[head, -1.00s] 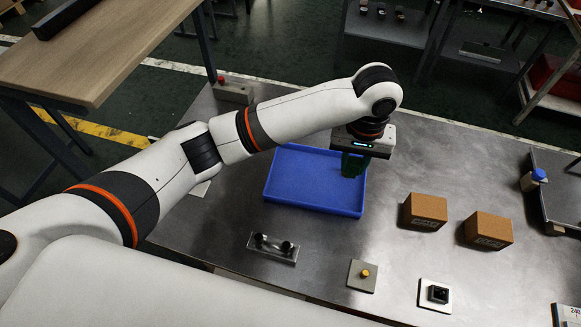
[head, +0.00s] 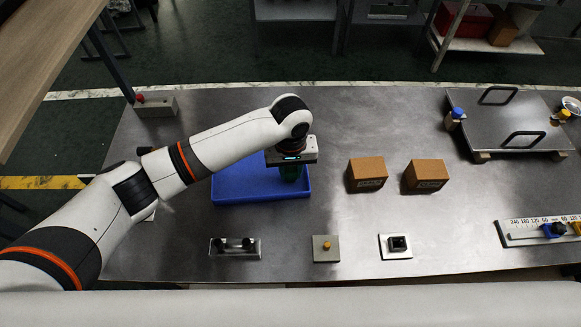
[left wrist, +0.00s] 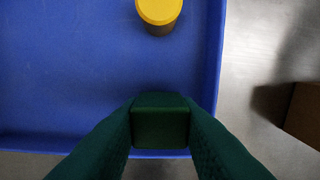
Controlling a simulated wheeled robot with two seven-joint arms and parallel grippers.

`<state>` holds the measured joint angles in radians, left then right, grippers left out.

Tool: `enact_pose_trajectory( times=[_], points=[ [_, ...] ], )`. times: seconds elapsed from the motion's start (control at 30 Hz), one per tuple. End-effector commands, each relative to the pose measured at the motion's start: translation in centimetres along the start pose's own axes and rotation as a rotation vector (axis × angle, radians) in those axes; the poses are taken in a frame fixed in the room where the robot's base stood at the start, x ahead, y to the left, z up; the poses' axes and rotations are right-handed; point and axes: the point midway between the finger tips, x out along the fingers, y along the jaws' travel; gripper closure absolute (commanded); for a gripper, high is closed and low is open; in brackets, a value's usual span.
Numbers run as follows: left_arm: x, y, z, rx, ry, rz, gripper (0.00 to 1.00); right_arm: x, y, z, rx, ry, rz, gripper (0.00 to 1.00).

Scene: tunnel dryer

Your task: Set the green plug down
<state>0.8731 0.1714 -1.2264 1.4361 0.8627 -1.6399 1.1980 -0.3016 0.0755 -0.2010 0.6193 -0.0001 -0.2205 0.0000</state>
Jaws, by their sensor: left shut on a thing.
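My left gripper (head: 291,174) is over the right end of the blue tray (head: 262,195). In the left wrist view its dark green fingers (left wrist: 160,125) are closed on the green plug (left wrist: 160,117), a blocky dark green piece. The plug is near the tray's right and near-side walls in that view. I cannot tell whether its underside touches the tray floor. In the head view the gripper hides most of the plug. My right gripper is not in view.
A yellow-topped piece (left wrist: 159,10) stands in the tray. Two cardboard boxes (head: 367,173) (head: 426,174) stand to its right. A grey block with two dark knobs (head: 235,246), a yellow-button plate (head: 326,247) and a white plate with a black socket (head: 396,245) lie in front.

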Motion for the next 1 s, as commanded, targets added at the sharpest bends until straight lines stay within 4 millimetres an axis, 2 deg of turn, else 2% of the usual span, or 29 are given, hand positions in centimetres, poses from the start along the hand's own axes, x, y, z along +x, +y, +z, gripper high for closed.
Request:
enact_pose_trajectory(
  times=[0.13, 0.17, 0.27, 0.3, 0.57, 0.67, 0.77, 1.0],
  points=[
    [0.2, 0.0, 0.0, 0.0, 0.0, 0.0, 1.0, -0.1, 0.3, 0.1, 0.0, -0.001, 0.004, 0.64],
    [0.2, 0.0, 0.0, 0.0, 0.0, 0.0, 0.68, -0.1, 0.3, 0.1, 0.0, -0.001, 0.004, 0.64],
    [0.2, 0.0, 0.0, 0.0, -0.001, 0.0, 0.52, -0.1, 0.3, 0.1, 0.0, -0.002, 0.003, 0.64],
    [0.2, 0.0, 0.0, 0.0, 0.0, 0.0, 0.5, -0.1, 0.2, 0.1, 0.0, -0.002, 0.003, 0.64],
    [0.1, 0.0, 0.0, 0.0, -0.001, 0.0, 0.5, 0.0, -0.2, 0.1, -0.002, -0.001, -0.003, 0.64],
    [-0.5, -0.1, 0.0, 0.0, -0.001, -0.002, 0.5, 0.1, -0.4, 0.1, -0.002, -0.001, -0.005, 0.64],
    [-1.9, -0.1, 0.1, 0.001, -0.003, -0.004, 0.5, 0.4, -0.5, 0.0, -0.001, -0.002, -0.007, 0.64],
    [-7.0, -0.1, 0.1, 0.001, -0.003, -0.003, 0.5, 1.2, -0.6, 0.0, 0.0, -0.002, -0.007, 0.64]
  ],
)
